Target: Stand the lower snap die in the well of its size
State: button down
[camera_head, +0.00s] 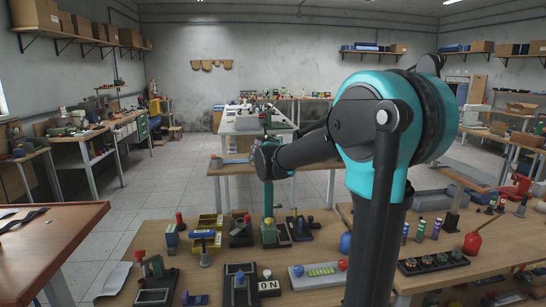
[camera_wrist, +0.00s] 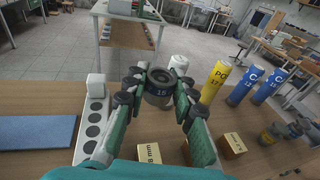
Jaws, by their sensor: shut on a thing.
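My gripper (camera_wrist: 160,97) is shut on a short dark grey round die (camera_wrist: 159,92), with a finger on each side. A pale number, seemingly 15, shows on the die. It looks about upright, and its underside is hard to see, so I cannot tell its height over the table. A white strip with several dark round wells (camera_wrist: 95,118) lies left of the gripper in the wrist view. A white block (camera_wrist: 95,86) stands at its far end. The die is right of the strip, apart from the wells. In the head view my arm hides much of the gripper area.
Right of the gripper stand a white cylinder (camera_wrist: 178,64), a yellow cylinder (camera_wrist: 213,82) and blue cylinders (camera_wrist: 242,86). Small marked wooden blocks (camera_wrist: 233,145) lie nearer. A blue mat (camera_wrist: 38,132) lies left. The wooden table (camera_wrist: 62,88) is bare between mat and far edge.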

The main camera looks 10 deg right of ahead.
jog(key=shift+f, duration=2.85)
jog(key=c, duration=1.7)
grip_release()
jog(key=shift+f, duration=0.1)
jog(key=shift+o, duration=0.8)
